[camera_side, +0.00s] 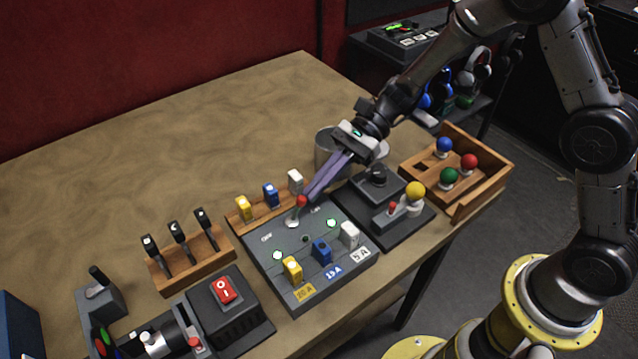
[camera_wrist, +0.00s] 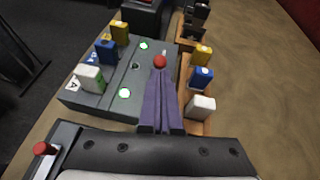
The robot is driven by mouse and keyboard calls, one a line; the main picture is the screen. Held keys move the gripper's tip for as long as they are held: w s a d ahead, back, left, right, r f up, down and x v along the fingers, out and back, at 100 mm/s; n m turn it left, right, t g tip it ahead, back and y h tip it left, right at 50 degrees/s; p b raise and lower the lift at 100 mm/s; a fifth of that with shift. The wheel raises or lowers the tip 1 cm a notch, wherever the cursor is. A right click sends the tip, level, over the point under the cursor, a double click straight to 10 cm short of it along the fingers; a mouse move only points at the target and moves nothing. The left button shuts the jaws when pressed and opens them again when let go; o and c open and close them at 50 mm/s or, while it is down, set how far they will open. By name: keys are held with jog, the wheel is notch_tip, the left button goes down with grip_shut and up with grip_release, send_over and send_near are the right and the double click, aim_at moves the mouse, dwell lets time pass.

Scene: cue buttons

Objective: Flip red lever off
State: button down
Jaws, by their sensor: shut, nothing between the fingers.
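The red lever is a short stick with a red ball knob (camera_side: 301,201) on the dark grey panel (camera_side: 277,273), near its back edge. The knob also shows in the wrist view (camera_wrist: 159,61), at the tips of my fingers. My gripper (camera_side: 307,196) has long purple fingers that are shut and empty. In the side view the fingertips are right beside the knob, on its right. They look to be touching it or very close; I cannot tell which. A pale lever base (camera_side: 292,222) shows below the knob.
Yellow, blue and white fuses (camera_side: 321,250) stand on the panel's front. More stand in a wooden rack (camera_side: 270,195) behind. A black joystick box (camera_side: 378,194) is right of the panel, and a box with a red rocker switch (camera_side: 224,290) is left. Table space behind is clear.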

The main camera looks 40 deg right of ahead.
jog(key=shift+a+r, duration=0.1)
jog(key=shift+r, duration=0.05)
jog(key=a+h, duration=0.1)
jog(key=r+h, duration=0.1)
jog(key=h, duration=0.1)
jog(key=shift+a+r, duration=0.25)
jog(key=shift+a, duration=0.1)
jog(key=a+h, duration=0.1)
jog(key=h, duration=0.1)
jog(key=a+r+h, duration=0.1)
jog(key=h, duration=0.1)
jog(key=shift+a, duration=0.1)
jog(key=shift+r, duration=0.1)
jog(key=shift+r, duration=0.7)
notch_tip(320, 180, up, 10)
jog(key=w+d, duration=0.1)
jog(key=d, duration=0.1)
jog(key=shift+d+f, duration=0.15)
jog(key=shift+d, duration=0.1)
